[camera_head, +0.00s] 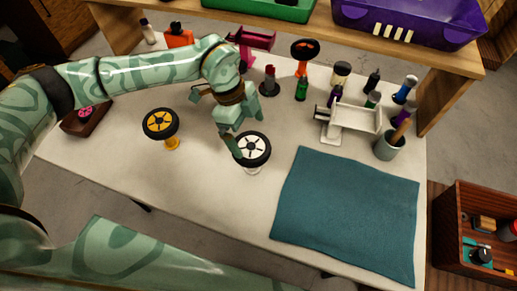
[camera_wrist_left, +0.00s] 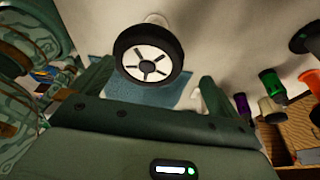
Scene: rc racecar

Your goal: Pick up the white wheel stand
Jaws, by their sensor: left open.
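The white wheel stand (camera_head: 252,170) stands on the table and carries a black tyre with a white spoked hub (camera_head: 254,148). My left gripper (camera_head: 247,132) is open and empty at this wheel, with one finger overlapping the tyre's left edge in the head view. In the left wrist view the wheel (camera_wrist_left: 148,53) shows beyond and between the two spread fingers (camera_wrist_left: 154,82); I cannot tell whether they touch it. The stem is mostly hidden under the wheel. My right gripper is out of view.
A yellow wheel stand (camera_head: 161,124) stands to the left. A teal mat (camera_head: 347,215) lies to the right. The table's front is clear.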

